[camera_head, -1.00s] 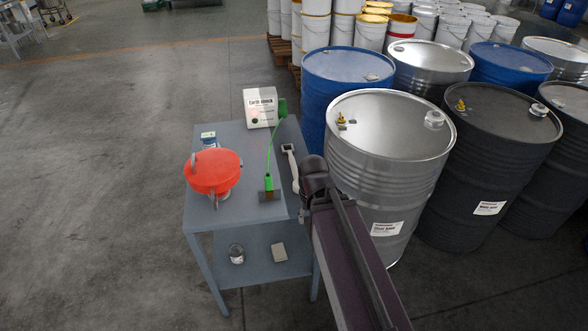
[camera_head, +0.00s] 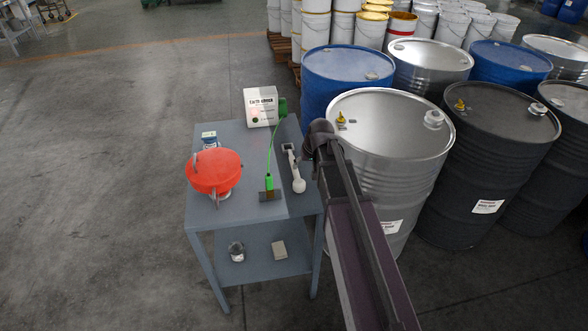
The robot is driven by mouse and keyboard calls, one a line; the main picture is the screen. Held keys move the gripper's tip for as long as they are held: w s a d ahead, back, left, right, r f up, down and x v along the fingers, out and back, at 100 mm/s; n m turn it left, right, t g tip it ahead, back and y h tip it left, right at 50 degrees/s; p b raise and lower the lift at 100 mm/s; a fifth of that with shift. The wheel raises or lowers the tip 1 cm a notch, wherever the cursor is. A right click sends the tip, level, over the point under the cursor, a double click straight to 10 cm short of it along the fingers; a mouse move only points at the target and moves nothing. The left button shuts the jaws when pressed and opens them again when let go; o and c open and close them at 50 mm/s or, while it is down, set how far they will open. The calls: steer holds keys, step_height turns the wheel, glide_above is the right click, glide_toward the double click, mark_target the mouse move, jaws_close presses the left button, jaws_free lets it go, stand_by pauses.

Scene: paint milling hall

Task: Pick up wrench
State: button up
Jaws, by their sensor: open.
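A pale long tool (camera_head: 293,168) lies along the right side of the blue-grey table (camera_head: 240,137). It has a dark square opening at its far end and a rounded near end; it looks like the wrench, though it is small in view. My gripper (camera_head: 318,136) is a dark shape at the end of my arm, just right of the tool's far end, near the table's right edge. It is open and looks apart from the tool. My arm hides part of the table's right edge, and the fingertips are hard to make out.
An orange-red funnel-like vessel (camera_head: 214,172), a green stalk on a small base (camera_head: 269,185) and a white labelled box (camera_head: 261,107) stand on the table. A lower shelf (camera_head: 262,263) holds small items. A silver drum (camera_head: 380,160) stands close on the right. Floor is clear left.

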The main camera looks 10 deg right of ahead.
steer(key=shift+t, duration=0.6)
steer(key=w, duration=0.3)
steer(key=w+d+r, duration=0.1)
steer(key=w, duration=0.1)
steer(key=shift+w+r, duration=0.1)
steer(key=shift+w, duration=0.05)
steer(key=b+x, duration=0.7)
steer(key=x, duration=0.1)
steer(key=shift+a+f+b, duration=0.15)
steer(key=shift+f+b, duration=0.15)
steer(key=shift+w+f, duration=0.1)
steer(key=b+x, duration=0.3)
steer(key=shift+f, duration=0.1)
steer(key=shift+b+x, duration=0.95)
steer(key=shift+c, duration=0.2)
jaws_close()
